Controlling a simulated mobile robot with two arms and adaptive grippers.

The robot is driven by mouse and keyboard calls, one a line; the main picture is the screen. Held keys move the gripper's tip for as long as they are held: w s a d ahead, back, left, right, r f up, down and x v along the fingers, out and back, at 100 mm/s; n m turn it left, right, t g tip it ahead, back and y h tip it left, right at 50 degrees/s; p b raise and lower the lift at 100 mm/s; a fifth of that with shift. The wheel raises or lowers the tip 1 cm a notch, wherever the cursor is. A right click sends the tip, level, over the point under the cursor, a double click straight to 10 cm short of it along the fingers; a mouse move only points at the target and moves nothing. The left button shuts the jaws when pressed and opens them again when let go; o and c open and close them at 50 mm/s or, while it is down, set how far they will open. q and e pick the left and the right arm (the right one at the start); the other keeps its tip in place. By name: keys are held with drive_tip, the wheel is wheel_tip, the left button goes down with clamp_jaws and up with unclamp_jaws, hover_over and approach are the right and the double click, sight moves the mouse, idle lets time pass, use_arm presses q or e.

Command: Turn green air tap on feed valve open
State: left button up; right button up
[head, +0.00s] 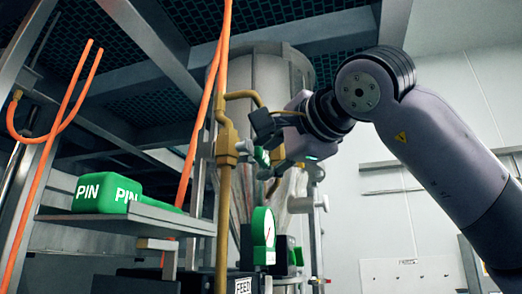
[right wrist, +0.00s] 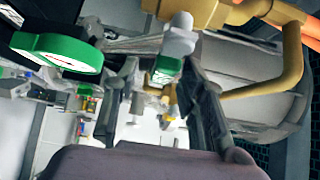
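The green air tap (head: 261,157) is a small green piece by the brass pipe fittings in the head view. It also shows in the right wrist view (right wrist: 166,70), below a grey rounded fitting. My right gripper (head: 267,146) reaches in from the right at the tap. In the right wrist view its two dark fingers (right wrist: 162,78) stand apart, with the tap between their tips. I cannot tell whether either finger touches it. My left gripper is not in view.
A yellow-brown pipe (head: 224,190) runs upright left of the tap. Green PIN boxes (head: 108,193) sit on a shelf at left. Orange hoses (head: 194,140) hang nearby.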

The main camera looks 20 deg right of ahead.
drive_tip(key=shift+w+r, duration=0.15)
drive_tip(key=shift+w, duration=0.3)
drive_tip(key=shift+w+p, duration=0.15)
drive_tip(key=shift+p, duration=0.15)
drive_tip(key=shift+w+a, duration=0.3)
drive_tip(key=shift+w, duration=0.25)
drive_tip(key=shift+s+d, duration=0.15)
drive_tip(key=shift+s, duration=0.05)
drive_tip(key=c, duration=0.3)
drive_tip(key=shift+c, duration=1.4)
drive_tip(key=shift+w, duration=0.1)
clamp_jaws()
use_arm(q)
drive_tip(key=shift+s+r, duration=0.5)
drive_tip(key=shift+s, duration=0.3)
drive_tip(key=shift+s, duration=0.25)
